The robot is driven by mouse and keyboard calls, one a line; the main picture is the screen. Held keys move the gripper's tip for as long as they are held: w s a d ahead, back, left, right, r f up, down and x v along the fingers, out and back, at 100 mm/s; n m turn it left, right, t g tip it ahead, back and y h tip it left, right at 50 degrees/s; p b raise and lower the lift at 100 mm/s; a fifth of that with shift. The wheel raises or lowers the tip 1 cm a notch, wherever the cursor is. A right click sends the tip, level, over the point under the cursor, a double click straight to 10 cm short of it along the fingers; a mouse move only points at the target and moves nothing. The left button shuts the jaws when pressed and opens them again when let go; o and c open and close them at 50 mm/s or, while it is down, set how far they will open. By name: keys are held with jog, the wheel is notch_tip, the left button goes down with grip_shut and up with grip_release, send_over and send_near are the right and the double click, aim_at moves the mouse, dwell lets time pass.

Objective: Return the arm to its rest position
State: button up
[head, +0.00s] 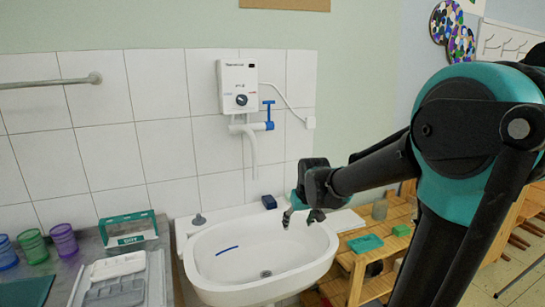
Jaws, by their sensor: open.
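My arm comes in from the right, with its teal and black links in front of the wooden shelf. My gripper (302,218) hangs over the right rim of the white sink (207,260). Its small fingers are spread apart and hold nothing that I can see. A blue curved strip (227,250) lies inside the basin, to the left of my gripper and apart from it.
A blue-handled faucet (252,145) and a white water heater (239,87) are on the tiled wall. Cups (64,240), a teal-and-white box (128,230) and a grey tray (118,285) stand at left. A wooden shelf (345,262) adjoins the sink at right.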

jog(key=s+d+f+m, duration=0.1)
jog(key=s+d+f, duration=0.2)
jog(key=s, duration=0.3)
jog(key=s+d+f+m, duration=0.1)
jog(key=s+d+f, duration=0.2)
jog(key=s, duration=0.3)
jog(key=s+d+f+h, duration=0.1)
jog(key=s+d+f, duration=0.2)
jog(key=s, duration=0.3)
jog(key=shift+d+f+m, duration=0.25)
jog(key=shift+d+m, duration=0.15)
jog(key=shift+d, duration=0.1)
jog(key=shift+s, duration=0.1)
